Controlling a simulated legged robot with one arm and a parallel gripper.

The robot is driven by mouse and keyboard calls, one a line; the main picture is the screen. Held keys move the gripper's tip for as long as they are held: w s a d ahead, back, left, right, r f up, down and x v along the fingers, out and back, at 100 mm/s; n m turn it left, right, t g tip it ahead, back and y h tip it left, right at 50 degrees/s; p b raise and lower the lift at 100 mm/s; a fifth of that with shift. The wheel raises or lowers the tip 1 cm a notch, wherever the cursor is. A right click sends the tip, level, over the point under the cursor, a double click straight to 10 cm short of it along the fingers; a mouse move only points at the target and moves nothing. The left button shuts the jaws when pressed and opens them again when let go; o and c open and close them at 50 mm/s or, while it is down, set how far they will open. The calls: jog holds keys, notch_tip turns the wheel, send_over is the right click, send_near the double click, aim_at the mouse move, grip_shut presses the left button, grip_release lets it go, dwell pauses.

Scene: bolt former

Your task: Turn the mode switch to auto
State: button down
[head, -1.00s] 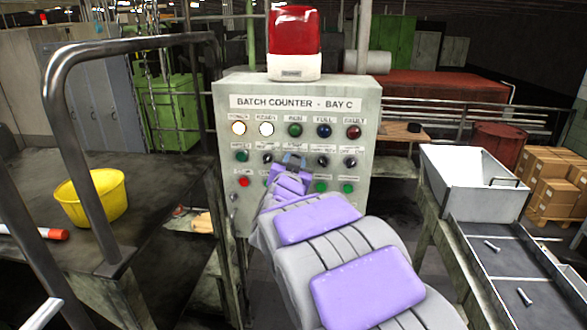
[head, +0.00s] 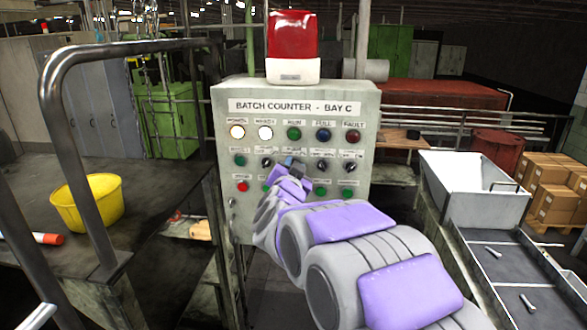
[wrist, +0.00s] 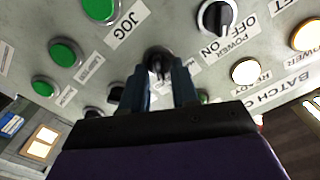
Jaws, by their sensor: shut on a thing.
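The grey control panel (head: 225,140), titled "BATCH COUNTER - BAY C", stands upright ahead of me. My gripper (head: 291,163) is at the middle of its second row of controls. In the wrist view my gripper (wrist: 160,82) has its two blue-grey fingers on either side of a black knob (wrist: 158,62), shut on it. I take this knob to be the mode switch; its label and pointer mark cannot be read. My fingers and wrist hide it in the head view. A knob marked POWER OFF/ON (wrist: 216,18) is beside it.
Another black knob (head: 322,166) is close on the right of my gripper. A red button (head: 242,186) and green buttons are below. White lamps (head: 265,133) glow above. A railing (head: 75,150) stands left, a white hopper (head: 470,185) right.

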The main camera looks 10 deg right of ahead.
jog(key=c, duration=0.9)
grip_release()
jog(key=shift+a+f, duration=0.1)
jog(key=v, duration=1.7)
jog(key=shift+s, duration=0.15)
jog(key=shift+a, duration=0.1)
